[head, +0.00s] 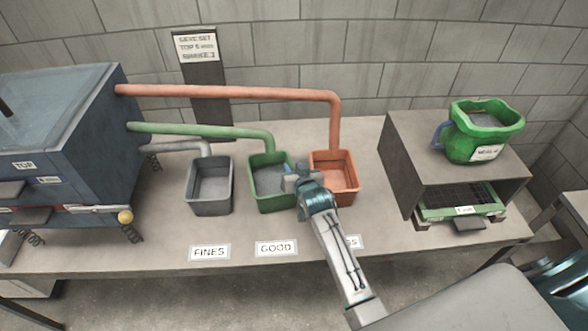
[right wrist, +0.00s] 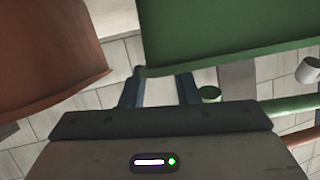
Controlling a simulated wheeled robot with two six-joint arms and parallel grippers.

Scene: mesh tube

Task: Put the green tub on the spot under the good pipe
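The green tub (head: 268,185) stands on the table below the green good pipe (head: 200,131), behind the GOOD label (head: 276,248). Grey material shows inside it. My right gripper (head: 292,181) is at the tub's right side, by the gap to the orange tub (head: 335,178). In the right wrist view its fingers (right wrist: 161,78) are apart, with a clear gap between them, close to the green tub's wall (right wrist: 225,35). I cannot tell if they touch it. The spot itself is hidden beneath the tub. My left gripper is not in view.
A grey tub (head: 210,187) stands left, behind the FINES label (head: 209,252). A blue machine (head: 60,150) fills the table's left end. A grey stand (head: 408,165) at right carries a green bucket (head: 482,140), with a green-framed screen (head: 460,204) inside it.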

